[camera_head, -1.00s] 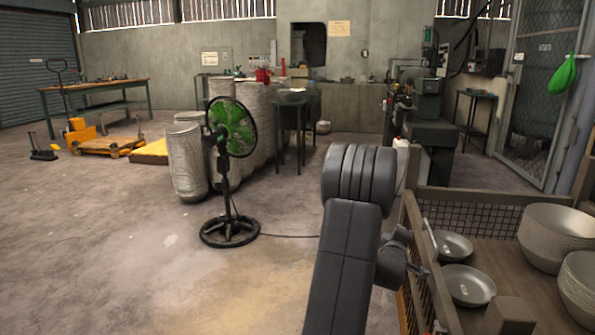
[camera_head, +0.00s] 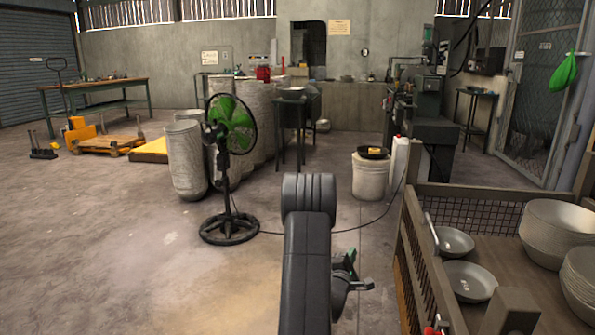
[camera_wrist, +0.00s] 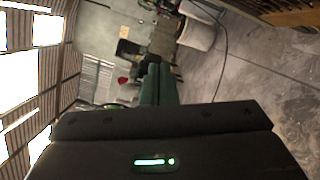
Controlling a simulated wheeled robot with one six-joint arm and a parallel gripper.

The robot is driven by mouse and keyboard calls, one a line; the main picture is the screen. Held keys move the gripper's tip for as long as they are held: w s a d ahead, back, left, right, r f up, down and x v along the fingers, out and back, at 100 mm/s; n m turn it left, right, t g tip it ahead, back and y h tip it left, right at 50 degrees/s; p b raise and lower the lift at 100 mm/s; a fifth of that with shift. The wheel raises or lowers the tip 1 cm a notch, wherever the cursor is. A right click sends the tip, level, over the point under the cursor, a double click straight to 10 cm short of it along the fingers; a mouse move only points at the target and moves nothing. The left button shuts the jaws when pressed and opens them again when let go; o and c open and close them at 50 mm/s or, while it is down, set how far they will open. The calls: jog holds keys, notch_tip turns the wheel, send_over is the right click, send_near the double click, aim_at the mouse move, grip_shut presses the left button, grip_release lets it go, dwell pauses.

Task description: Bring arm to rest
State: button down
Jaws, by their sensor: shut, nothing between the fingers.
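My arm stands raised at the lower middle of the head view, its dark elbow toward the workshop floor. My gripper (camera_head: 349,260) shows only in part, just right of the arm, with a small green finger piece visible. In the wrist view, the green fingers of my gripper (camera_wrist: 155,75) lie together with nothing visible between them. The gripper is shut and empty, apart from the crate and its bowls.
A wooden crate with mesh sides (camera_head: 470,190) stands at right, holding stacked bowls (camera_head: 560,232) and two loose bowls (camera_head: 468,281). A green fan (camera_head: 230,125) stands left of the arm. A white bucket (camera_head: 370,178) stands beyond it.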

jog(key=a+f+n+b, duration=0.1)
jog(key=f+n, duration=0.2)
jog(key=f, duration=0.2)
jog(key=a+f+n+t+b, duration=0.1)
jog(key=a+f+n+b, duration=0.1)
jog(key=f, duration=0.4)
jog(key=shift+w+n+y, duration=0.35)
jog(key=shift+n+y, duration=0.05)
jog(key=shift+n, duration=0.1)
jog(key=shift+a, duration=0.15)
